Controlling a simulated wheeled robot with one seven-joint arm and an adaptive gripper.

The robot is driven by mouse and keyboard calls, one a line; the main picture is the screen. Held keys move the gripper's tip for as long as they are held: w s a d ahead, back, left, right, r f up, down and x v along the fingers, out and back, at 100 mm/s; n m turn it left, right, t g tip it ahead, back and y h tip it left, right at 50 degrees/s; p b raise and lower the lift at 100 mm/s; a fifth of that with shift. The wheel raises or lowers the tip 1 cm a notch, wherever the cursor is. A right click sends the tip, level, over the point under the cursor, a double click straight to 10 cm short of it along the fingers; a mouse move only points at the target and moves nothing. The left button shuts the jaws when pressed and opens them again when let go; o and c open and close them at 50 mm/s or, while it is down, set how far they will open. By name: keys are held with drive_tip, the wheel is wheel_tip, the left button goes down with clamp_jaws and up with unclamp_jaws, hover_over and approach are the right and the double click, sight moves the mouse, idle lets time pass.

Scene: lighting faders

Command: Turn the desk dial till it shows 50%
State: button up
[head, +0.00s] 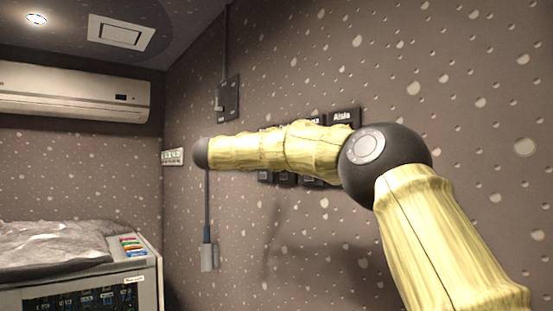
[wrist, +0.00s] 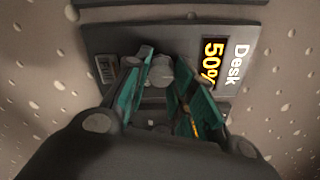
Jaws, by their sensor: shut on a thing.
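The desk dial panel (wrist: 185,42) is a dark plate on the wall in the wrist view. Its label reads "Desk" and its lit yellow display (wrist: 213,60) reads 50%; both appear turned sideways. My gripper (wrist: 168,75) has its two green-padded fingers around the grey dial knob (wrist: 161,72) and is shut on it. The fingers hide part of the knob. In the head view my arm covers most of the wall panels, and the desk dial and gripper cannot be made out there.
A panel labelled "Aisle" (head: 343,117) shows above my arm in the head view. A switch box with a cable (head: 228,99) is on the wall to the left. A cabinet (head: 140,280) with a covered top stands at lower left, below an air conditioner (head: 75,92).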

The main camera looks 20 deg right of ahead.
drive_tip(key=o, duration=1)
drive_tip(key=v, duration=1.2)
